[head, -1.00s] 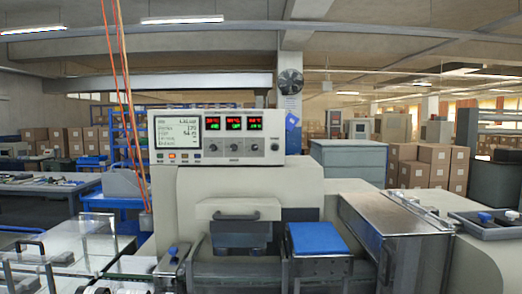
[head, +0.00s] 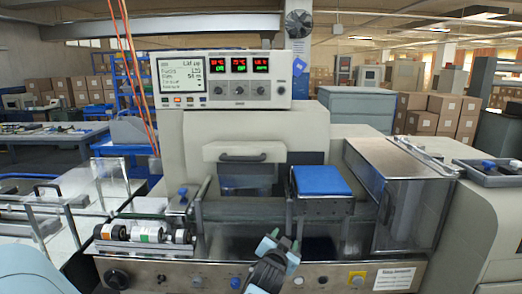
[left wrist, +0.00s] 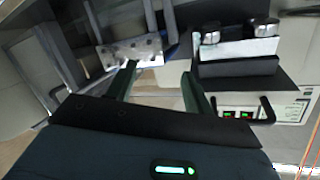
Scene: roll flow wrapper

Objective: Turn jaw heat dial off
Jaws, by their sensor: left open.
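The control box (head: 222,79) stands on top of the wrapper, with three red-and-green displays and a row of three small dark dials below them: left dial (head: 218,90), middle dial (head: 239,90) and right dial (head: 261,90). Their labels are too small to read, so I cannot tell which is jaw heat. My left gripper (head: 279,248) is open in front of the machine's lower front, well below the dials and apart from them. In the left wrist view its two fingers (left wrist: 158,82) are spread with nothing visible between them. My right gripper is not in view.
A roller assembly (head: 145,235) is at left and a blue pad (head: 319,180) at centre right. Orange cables (head: 138,80) hang left of the control box.

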